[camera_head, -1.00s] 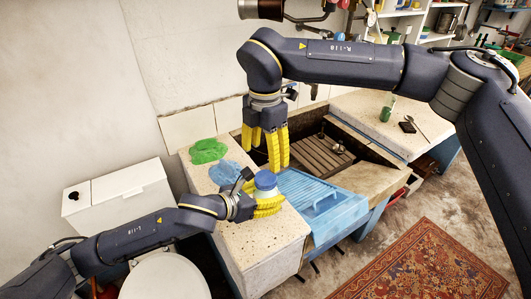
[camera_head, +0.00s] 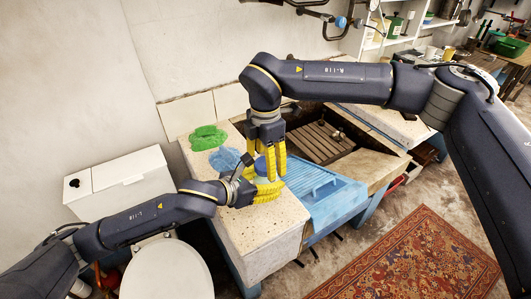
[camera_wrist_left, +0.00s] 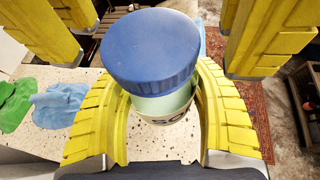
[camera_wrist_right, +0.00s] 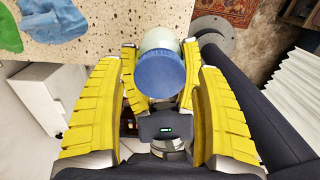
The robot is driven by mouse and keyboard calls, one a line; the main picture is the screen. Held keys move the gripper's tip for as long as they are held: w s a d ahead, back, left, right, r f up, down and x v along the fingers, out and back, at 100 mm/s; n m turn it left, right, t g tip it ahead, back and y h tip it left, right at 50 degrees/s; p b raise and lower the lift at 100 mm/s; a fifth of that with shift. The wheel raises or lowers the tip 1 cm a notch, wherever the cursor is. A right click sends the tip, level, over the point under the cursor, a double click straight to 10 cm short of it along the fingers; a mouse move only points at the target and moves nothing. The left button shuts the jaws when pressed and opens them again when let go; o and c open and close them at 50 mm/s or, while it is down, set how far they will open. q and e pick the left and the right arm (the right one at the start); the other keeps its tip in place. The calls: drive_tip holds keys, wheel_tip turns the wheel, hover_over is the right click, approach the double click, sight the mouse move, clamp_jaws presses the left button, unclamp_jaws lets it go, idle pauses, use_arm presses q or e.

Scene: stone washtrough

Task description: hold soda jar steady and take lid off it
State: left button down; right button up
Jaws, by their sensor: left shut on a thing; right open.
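The soda jar (camera_wrist_left: 163,106) is pale with dark lettering and stands upright on the speckled stone slab. Its blue lid (camera_wrist_left: 150,48) is on top and also shows in the right wrist view (camera_wrist_right: 160,73) and, partly hidden by yellow fingers, in the head view (camera_head: 261,165). My left gripper (camera_head: 268,191) is shut around the jar's body from the side, below the lid. My right gripper (camera_head: 267,176) points down from above, open, with its yellow fingers around the lid and apart from it in the right wrist view.
A green cloth (camera_head: 208,138) and a blue cloth (camera_head: 226,159) lie on the slab (camera_head: 262,226) left of the jar. A blue ribbed drainer (camera_head: 325,190) lies close on its right. The trough with a slatted wooden rack (camera_head: 318,141) is behind. The slab's front is clear.

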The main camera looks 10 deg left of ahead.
drive_tip(key=shift+f, duration=0.3)
drive_tip(key=c, duration=1.4)
drive_tip(key=n, duration=1.3)
drive_tip(key=shift+n, duration=0.3)
drive_tip(key=o, duration=1.3)
